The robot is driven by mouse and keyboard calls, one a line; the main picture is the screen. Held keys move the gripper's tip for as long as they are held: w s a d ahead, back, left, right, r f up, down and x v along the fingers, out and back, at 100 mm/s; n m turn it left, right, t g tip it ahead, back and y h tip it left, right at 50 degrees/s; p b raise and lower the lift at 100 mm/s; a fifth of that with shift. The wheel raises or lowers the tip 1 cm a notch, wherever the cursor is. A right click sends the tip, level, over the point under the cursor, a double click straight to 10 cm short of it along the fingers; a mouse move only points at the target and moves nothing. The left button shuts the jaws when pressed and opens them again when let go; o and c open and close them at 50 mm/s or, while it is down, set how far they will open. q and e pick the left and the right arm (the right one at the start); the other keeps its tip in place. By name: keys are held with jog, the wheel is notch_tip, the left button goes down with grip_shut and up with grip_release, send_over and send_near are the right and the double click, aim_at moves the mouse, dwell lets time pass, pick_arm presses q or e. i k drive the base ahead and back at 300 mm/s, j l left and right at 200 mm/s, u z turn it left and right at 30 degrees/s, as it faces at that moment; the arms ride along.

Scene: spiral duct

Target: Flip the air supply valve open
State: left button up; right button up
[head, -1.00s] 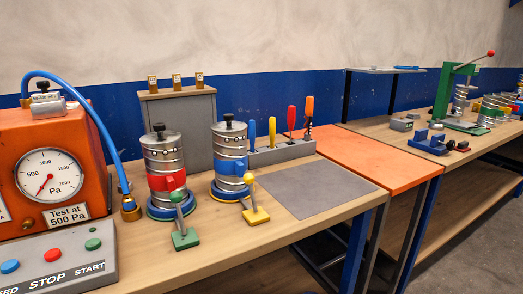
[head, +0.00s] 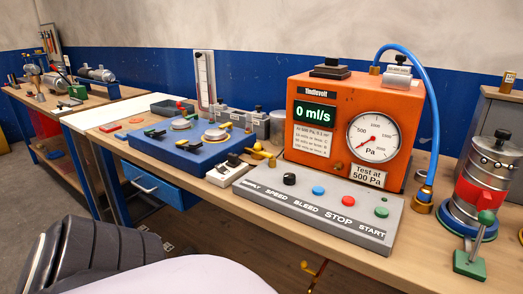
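A grey control panel (head: 315,208) stands in front of the orange test unit (head: 345,100). Its front edge reads SUPPLY, SPEED, BLEED, STOP, START. Brass fittings with a yellow lever (head: 259,152) sit behind the panel's left end, near the SUPPLY label. A small brass and red part (head: 315,272) shows under the bench's front edge. I cannot tell for sure which of these is the air supply valve, nor whether it is open. The display reads 0 ml/s and the gauge needle points low and left. Neither of my grippers is in view.
A blue fixture plate (head: 190,150) with clamps lies left of the panel. A blue hose (head: 420,70) arches to a brass fitting at the right. A duct piece with a red band (head: 480,190) stands further right. Parts of my own body fill the lower left. The wooden bench front is clear.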

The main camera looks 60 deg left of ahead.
aim_at(257, 146)
jog(key=u, duration=0.45)
jog(key=j+u, duration=0.1)
jog(key=u, duration=0.4)
jog(key=i+u, duration=0.1)
jog(key=u, duration=0.85)
jog(key=i+j+u, duration=0.1)
jog(key=j+u, duration=0.2)
jog(key=j, duration=0.15)
